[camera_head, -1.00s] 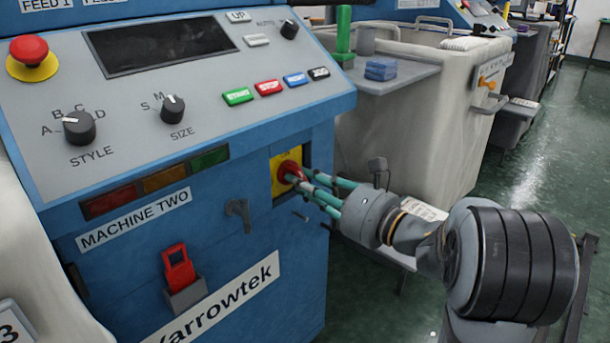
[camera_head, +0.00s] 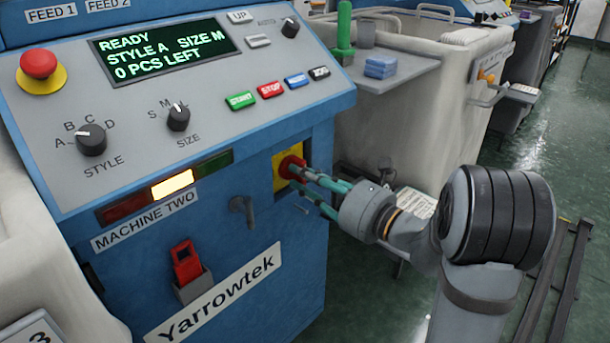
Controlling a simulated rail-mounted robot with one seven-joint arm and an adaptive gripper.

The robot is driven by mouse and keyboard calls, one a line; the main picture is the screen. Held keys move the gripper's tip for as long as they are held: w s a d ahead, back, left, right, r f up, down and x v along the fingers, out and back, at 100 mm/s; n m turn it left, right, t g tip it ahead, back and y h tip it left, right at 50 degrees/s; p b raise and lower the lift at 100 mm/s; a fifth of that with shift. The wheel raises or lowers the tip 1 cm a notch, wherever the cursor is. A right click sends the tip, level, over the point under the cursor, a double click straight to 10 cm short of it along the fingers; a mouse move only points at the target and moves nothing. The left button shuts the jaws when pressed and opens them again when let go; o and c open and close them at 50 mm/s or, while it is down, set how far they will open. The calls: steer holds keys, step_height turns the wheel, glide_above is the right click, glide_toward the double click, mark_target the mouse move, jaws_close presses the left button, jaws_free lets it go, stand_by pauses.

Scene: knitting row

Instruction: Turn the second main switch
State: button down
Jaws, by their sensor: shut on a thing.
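The main switch is a red rotary knob on a yellow plate (camera_head: 281,178) on the blue front of the machine labelled Machine Two (camera_head: 140,222). My gripper (camera_head: 302,172) comes from the right and is shut on the red knob (camera_head: 291,166). Its teal-padded fingers partly hide the knob, so its exact angle is hard to tell. The machine's display (camera_head: 165,48) is lit and reads "READY, STYLE A, SIZE M, 0 PCS LEFT". The middle amber lamp (camera_head: 173,185) glows; the red and green lamps beside it are dark.
A grey lever (camera_head: 242,209) sits left of the switch. A red latch-like part (camera_head: 186,262) is lower down. A red emergency button (camera_head: 38,64) and push buttons are on the sloped panel. A grey shelf (camera_head: 400,84) and pale bin (camera_head: 440,135) stand behind my arm.

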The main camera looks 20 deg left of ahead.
stand_by(0.3)
steer(key=c, duration=1.5)
jaws_free()
steer(key=shift+c, duration=0.2)
steer(key=v, duration=1.2)
steer(key=x, duration=1.2)
